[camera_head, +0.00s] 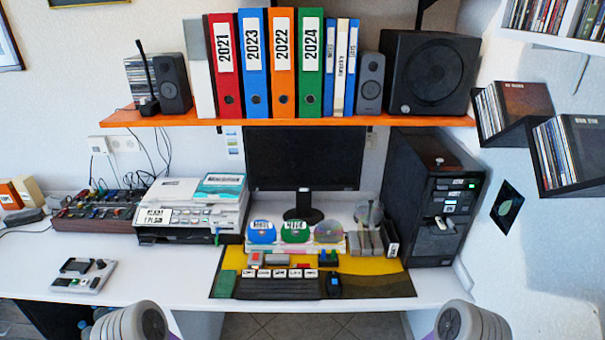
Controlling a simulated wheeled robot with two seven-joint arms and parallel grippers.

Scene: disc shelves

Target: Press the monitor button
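The monitor (304,157) stands at the back of the white desk, under the orange shelf, in the head view. Its screen is dark and its stand (303,208) rests on the desk. The monitor's button is too small to make out. Rounded grey parts of my two arms show at the bottom left and bottom right edges. They are far from the monitor, in front of the desk. Neither gripper's fingers can be seen.
A black computer tower (430,195) stands right of the monitor, and a white printer (193,208) stands left. Disc cases, a keyboard (277,288) and a mouse (333,285) lie in front. The orange shelf (290,120) overhangs the monitor.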

